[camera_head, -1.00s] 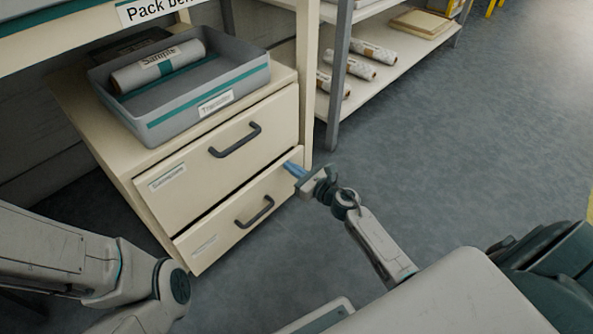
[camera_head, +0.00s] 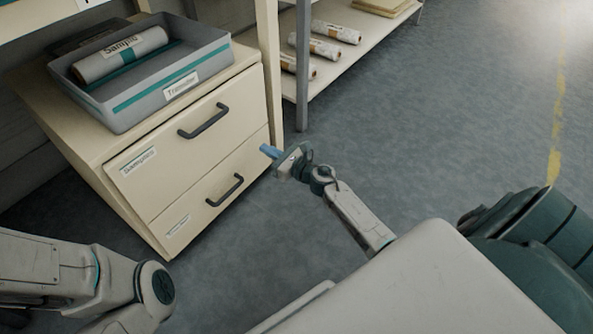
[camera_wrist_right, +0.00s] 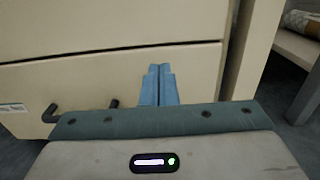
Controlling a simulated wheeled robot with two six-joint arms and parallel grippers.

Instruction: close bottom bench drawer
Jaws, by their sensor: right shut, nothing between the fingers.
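The bottom drawer (camera_head: 195,210) is the lower cream front of the bench cabinet, with a dark handle (camera_head: 225,190) and a small label. Its front looks flush with the top drawer (camera_head: 165,160), with only a thin seam between them. My right gripper (camera_head: 268,151) is shut and empty, its blue fingertips near the right end of the bottom drawer's front. In the right wrist view, the shut fingers (camera_wrist_right: 158,84) point at the bottom drawer front (camera_wrist_right: 95,85), just below the seam; whether they touch it I cannot tell. My left gripper is out of view; only its arm shows.
A grey tray (camera_head: 150,100) holding a sample roll (camera_head: 122,54) stands on the cabinet. A shelf (camera_head: 345,53) with several wrapped rolls stands behind, its grey post (camera_head: 302,70) right of the cabinet. The floor (camera_head: 450,110) to the right is clear.

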